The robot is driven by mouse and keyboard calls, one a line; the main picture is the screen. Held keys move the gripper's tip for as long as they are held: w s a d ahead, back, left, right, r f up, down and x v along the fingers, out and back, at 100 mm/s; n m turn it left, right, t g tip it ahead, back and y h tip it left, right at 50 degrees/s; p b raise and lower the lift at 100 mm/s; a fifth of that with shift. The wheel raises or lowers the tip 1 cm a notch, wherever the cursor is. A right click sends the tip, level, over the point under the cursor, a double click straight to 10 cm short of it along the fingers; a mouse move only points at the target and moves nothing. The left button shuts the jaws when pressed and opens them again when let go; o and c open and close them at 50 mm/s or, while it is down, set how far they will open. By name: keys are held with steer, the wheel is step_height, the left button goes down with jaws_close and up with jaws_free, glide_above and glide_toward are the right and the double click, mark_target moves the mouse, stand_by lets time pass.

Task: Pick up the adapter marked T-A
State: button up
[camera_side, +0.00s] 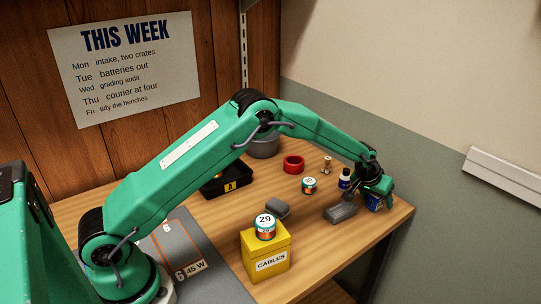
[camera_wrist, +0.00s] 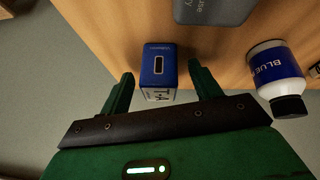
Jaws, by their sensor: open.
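The adapter marked T-A (camera_wrist: 159,65) is a blue block with a dark slot on top and a white label on its near side. In the wrist view it stands near the table edge, between the tips of my gripper (camera_wrist: 160,85). The two green fingers are open, one on each side of it, with gaps showing. In the side view my gripper (camera_side: 374,190) is at the right end of the table, and the blue adapter (camera_side: 373,203) shows partly behind the fingers.
A grey block (camera_wrist: 213,10) is just beyond the adapter, and a white bottle with a blue label (camera_wrist: 275,72) lies or stands close on the right. A yellow CABLES box (camera_side: 265,255) carries a can marked 29 (camera_side: 265,228). A red ring (camera_side: 293,163) and a small can (camera_side: 309,186) stand farther back.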

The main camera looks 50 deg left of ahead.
stand_by(0.3)
steer(key=c, duration=1.2)
steer(key=shift+o, duration=0.2)
steer(key=shift+r, duration=0.1)
steer(key=shift+r, duration=0.45)
step_height(320, 180, up, 3)
steer(key=shift+r, duration=0.2)
steer(key=s+d+r, duration=0.6)
steer(key=s+d, duration=0.1)
steer(key=d, duration=0.2)
steer(key=shift+s+r+h, duration=0.2)
steer(key=shift+r+h, duration=0.05)
steer(key=shift+h, duration=0.15)
